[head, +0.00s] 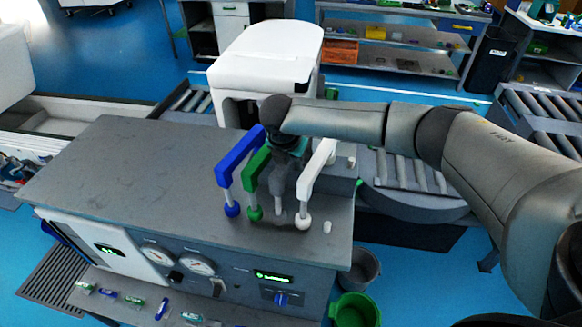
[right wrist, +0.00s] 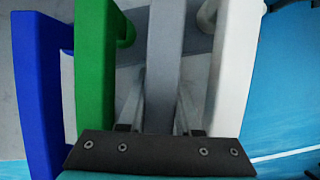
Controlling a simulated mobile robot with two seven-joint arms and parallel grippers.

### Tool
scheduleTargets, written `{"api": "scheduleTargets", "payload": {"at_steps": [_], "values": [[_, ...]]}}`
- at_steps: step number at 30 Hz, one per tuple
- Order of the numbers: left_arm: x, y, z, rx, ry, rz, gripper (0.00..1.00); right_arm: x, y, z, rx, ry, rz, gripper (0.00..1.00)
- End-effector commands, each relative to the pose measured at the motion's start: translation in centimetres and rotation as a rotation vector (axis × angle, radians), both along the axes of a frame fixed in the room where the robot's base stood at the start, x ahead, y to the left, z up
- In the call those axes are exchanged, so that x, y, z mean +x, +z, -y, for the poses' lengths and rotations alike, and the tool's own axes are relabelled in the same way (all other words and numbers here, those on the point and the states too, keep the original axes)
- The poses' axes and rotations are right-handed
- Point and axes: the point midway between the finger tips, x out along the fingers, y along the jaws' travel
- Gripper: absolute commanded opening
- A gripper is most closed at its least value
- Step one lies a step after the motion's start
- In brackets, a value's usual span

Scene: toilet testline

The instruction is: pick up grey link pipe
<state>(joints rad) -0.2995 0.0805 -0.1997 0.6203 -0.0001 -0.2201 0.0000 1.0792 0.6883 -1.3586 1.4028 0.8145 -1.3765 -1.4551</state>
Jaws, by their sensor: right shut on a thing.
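The grey link pipe (right wrist: 165,45) runs between the green and white pipes in the right wrist view. In the head view it shows partly under my right gripper (head: 290,158), which hides its top. My right gripper is shut on the grey pipe, with its fingers on either side of it in the right wrist view (right wrist: 160,130). The pipe is upright, its lower end at or close to the grey bench top (head: 120,185); I cannot tell if it is lifted. My left gripper is not in view.
A blue pipe (head: 236,160) and a green pipe (head: 254,180) stand close on the left, a white pipe (head: 315,170) close on the right. A white toilet (head: 265,60) stands behind the bench. A green bucket (head: 355,312) is on the floor. The bench's left part is clear.

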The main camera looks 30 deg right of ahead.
Motion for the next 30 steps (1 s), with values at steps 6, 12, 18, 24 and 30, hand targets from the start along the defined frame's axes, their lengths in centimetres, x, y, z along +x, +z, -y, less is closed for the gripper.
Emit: {"api": "scheduleTargets", "payload": {"at_steps": [6,12,18,24,30], "values": [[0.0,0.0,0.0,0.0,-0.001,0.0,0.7,0.1,0.1,0.0,0.0,-0.001,0.002,0.0],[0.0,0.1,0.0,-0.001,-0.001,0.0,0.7,0.1,1.0,0.0,0.001,-0.001,0.003,0.0],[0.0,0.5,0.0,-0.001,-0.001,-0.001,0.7,0.2,4.3,0.0,0.002,-0.001,0.006,0.0],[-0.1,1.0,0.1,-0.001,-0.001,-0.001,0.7,0.2,10.1,0.0,0.001,0.001,0.008,0.0],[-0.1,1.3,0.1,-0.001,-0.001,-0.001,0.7,0.1,15.5,0.0,0.001,-0.001,0.006,0.0]]}}
